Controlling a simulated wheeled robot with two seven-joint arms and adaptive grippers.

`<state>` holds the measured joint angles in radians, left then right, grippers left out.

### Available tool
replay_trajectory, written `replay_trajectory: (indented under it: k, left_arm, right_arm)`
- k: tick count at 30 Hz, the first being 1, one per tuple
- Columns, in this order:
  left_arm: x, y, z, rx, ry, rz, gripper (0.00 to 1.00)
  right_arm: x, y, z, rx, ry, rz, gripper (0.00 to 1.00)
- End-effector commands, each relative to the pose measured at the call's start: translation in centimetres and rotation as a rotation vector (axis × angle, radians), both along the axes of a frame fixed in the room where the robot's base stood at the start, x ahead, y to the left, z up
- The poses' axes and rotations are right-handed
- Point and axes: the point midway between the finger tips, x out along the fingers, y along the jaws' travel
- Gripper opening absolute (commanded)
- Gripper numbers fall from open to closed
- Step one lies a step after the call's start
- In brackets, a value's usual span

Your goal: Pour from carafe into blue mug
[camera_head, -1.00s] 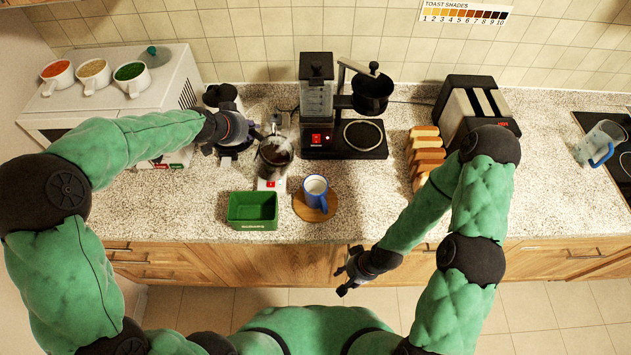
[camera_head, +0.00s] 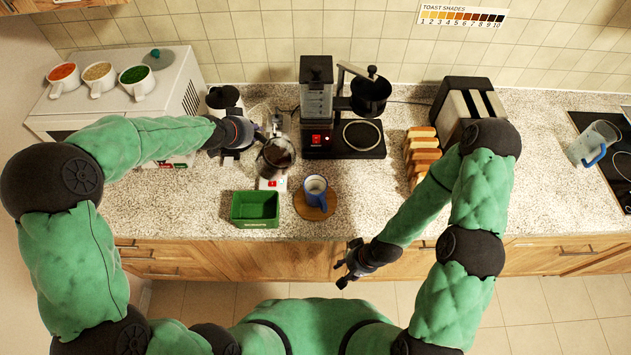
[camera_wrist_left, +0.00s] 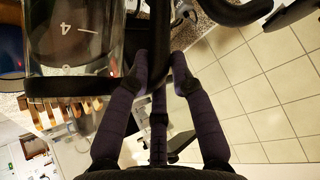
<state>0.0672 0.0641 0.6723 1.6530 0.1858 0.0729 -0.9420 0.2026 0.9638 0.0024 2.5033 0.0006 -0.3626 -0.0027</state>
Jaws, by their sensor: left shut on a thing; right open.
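The carafe (camera_head: 276,157) is clear glass with dark contents and a black handle. My left gripper (camera_head: 256,138) is shut on it at the handle side and holds it at the counter's left part. In the left wrist view the carafe's glass (camera_wrist_left: 75,35) shows number marks, beside the gripper fingers (camera_wrist_left: 158,65). The blue mug (camera_head: 316,190) stands upright on a round wooden coaster (camera_head: 306,208), in front and to the right of the carafe. The two are apart. I cannot tell the mug's fill. My right gripper (camera_head: 350,264) is open and empty in front of the counter edge.
A green tray (camera_head: 255,222) sits left of the coaster. A coffee machine (camera_head: 318,139) stands behind. Bread slices (camera_head: 422,155) and a toaster (camera_head: 468,103) are to the right. A white appliance with cups (camera_head: 115,95) is at left. A glass jug (camera_head: 596,140) stands far right.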

Motion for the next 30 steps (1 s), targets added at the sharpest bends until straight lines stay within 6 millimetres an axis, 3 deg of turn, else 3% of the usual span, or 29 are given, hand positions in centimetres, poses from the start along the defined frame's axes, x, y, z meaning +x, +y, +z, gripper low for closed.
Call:
replay_trajectory:
  k: [30]
  left_arm:
    - [-0.2,-0.7,0.8,0.045,-0.034,0.001,0.0]
  right_arm:
    - [0.0,0.0,4.1,0.0,0.0,0.0,0.45]
